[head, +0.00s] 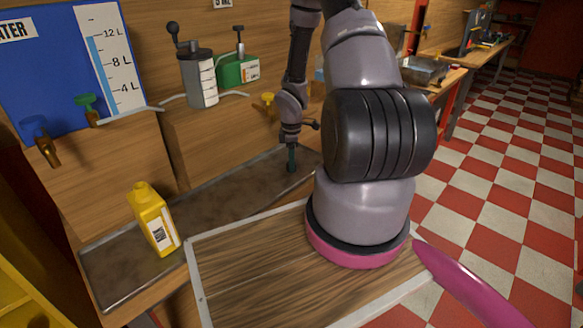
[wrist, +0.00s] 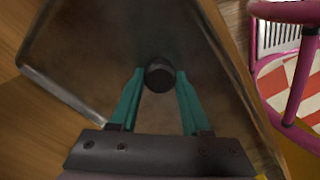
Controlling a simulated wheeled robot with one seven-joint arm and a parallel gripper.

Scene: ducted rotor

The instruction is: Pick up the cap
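A small dark round cap (wrist: 160,78) shows in the wrist view, over the grey metal tray (wrist: 95,50). My gripper (wrist: 160,72) has its two teal fingers on either side of the cap, with a narrow gap showing at each side. It looks open. I cannot tell whether the fingertips are at the cap's height. In the head view my gripper (head: 291,163) points down over the far right part of the tray (head: 130,270). The cap cannot be made out there.
A yellow bottle (head: 153,220) stands on the tray's left part. A blue water tank (head: 60,75), a grey hand-pump canister (head: 199,80) and a green canister (head: 238,70) stand on the wooden ledge behind. A wooden board (head: 250,270) is in front.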

